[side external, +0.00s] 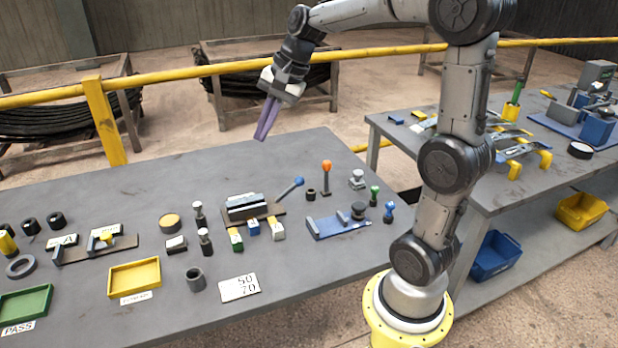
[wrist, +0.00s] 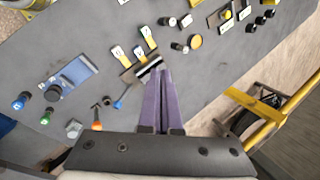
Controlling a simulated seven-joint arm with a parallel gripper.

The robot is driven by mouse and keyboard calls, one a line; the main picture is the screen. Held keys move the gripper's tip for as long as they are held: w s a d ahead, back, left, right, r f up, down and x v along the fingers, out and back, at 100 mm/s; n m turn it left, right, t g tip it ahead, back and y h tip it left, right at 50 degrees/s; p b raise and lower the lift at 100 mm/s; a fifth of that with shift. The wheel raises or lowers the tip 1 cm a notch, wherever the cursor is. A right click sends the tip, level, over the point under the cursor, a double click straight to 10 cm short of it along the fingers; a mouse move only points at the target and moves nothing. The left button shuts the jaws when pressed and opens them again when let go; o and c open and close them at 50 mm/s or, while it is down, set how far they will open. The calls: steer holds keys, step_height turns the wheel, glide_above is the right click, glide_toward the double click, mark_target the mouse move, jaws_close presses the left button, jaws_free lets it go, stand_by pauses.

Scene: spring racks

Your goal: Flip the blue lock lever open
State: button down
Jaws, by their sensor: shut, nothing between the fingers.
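The blue lock lever (side external: 298,182) has a blue ball tip on a thin shaft. It slants up to the right from a dark base plate with a light, ribbed block (side external: 246,207). In the wrist view the lever's blue tip (wrist: 117,104) shows left of my fingers, and part of the block (wrist: 149,68) shows just beyond the fingertips. My gripper (side external: 262,137) has long purple fingers, shut and empty, held well above the table's far side. The fingers (wrist: 159,73) also show in the wrist view, closed together. They are apart from the lever.
An orange-topped lever (side external: 326,165) stands close right of the blue one. Green (side external: 375,192) and small blue (side external: 389,209) knobs stand farther right, near a blue plate (side external: 325,228). A yellow rail (side external: 180,78) runs behind the table.

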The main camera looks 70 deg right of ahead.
steer(key=w+d+f+m, duration=0.2)
steer(key=d+f+m, duration=0.1)
steer(key=d, duration=0.4)
steer(key=m+y, duration=0.1)
steer(key=m, duration=0.4)
glide_above(290, 190)
steer(key=s+d, duration=0.3)
steer(key=d, duration=0.1)
step_height(290, 190, down, 10)
steer(key=shift+m+g, duration=0.3)
steer(key=shift+m, duration=0.3)
steer(key=s+d+f, duration=0.4)
steer(key=shift+s+d, duration=0.1)
steer(key=shift+f, duration=0.15)
steer(key=x, duration=1)
steer(key=shift+r, duration=0.25)
steer(key=shift+w+a+r+g, duration=0.2)
steer(key=shift+a+r+g, duration=0.05)
steer(key=shift+g, duration=0.05)
